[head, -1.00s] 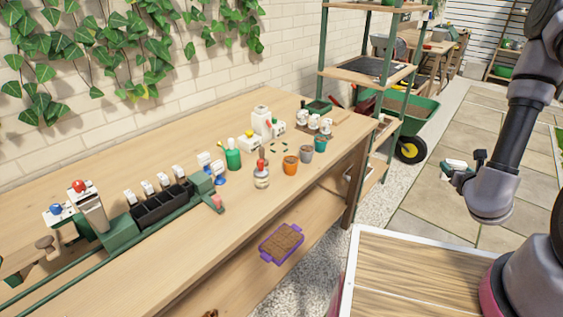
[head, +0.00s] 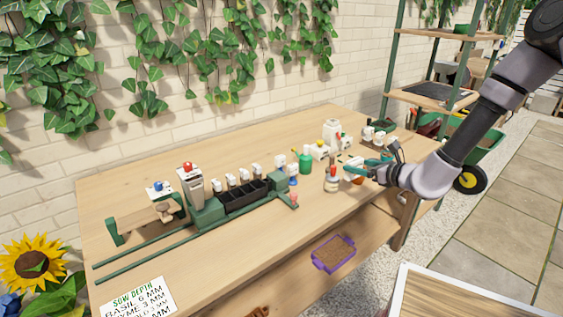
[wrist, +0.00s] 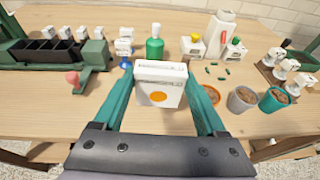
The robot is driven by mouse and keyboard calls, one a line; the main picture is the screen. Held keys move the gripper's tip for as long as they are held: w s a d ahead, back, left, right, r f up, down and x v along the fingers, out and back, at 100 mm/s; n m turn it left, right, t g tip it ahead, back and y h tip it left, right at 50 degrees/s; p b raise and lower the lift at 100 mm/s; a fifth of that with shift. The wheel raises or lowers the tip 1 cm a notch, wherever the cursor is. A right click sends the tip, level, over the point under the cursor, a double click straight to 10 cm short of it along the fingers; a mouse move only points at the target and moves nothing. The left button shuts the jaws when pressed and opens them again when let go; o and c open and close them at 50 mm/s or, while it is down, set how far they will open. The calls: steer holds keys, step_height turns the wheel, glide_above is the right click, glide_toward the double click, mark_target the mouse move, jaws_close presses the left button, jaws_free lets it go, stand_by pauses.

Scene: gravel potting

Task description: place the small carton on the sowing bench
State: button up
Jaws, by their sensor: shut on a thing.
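The small carton (wrist: 160,92) is white with an orange dot on its front. My gripper (wrist: 159,72) is shut on it, with a green finger on each side. In the head view the carton (head: 352,168) and my gripper (head: 368,168) are over the right part of the wooden sowing bench (head: 225,250). The carton looks held upright above the top; the gap under it cannot be judged. My gripper and carton hide part of the orange pot behind.
A green bottle (wrist: 155,46), a white jug (wrist: 220,36) and pots (wrist: 242,98) stand behind and right of the carton. A green rig with a black tray (head: 243,196) stands to the left. A purple-rimmed tray (head: 318,262) lies on the shelf below.

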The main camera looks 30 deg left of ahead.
mark_target(351, 177)
steer(key=a, duration=0.1)
steer(key=s+a, duration=0.1)
steer(key=shift+a+n+g, duration=0.3)
step_height(351, 177, down, 4)
steer(key=shift+s+a+f, duration=0.1)
steer(key=shift+f, duration=2.65)
steer(key=shift+f, duration=0.15)
steer(key=o, duration=1.3)
